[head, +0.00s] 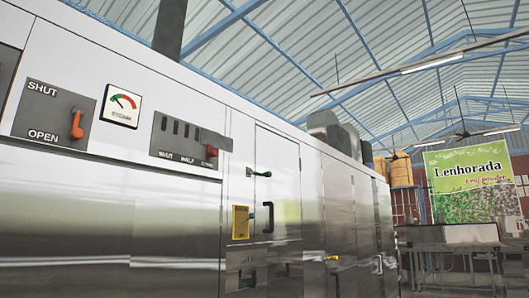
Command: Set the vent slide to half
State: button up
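The vent slide panel (168,143) is a grey plate with dark slots on the steel machine front, in the upper left of the head view. Small words below the slots seem to read SHUT, HALF and OPEN from left to right. The red slide knob (217,140) is at the right end of the panel, above or just past the OPEN mark and to the right of HALF. My gripper is not in view.
To the left are a steam gauge (121,106) and an orange lever (77,123) on a SHUT/OPEN plate. To the right are a green handle (262,174), a black door handle (268,218) and a yellow plate (240,222). A steel table (450,236) stands far right.

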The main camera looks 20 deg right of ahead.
aim_at(212, 151)
jog(key=z, duration=0.3)
jog(key=k, duration=0.65)
jog(key=u, duration=0.65)
jog(key=i, duration=1.6)
jog(key=z, duration=0.55)
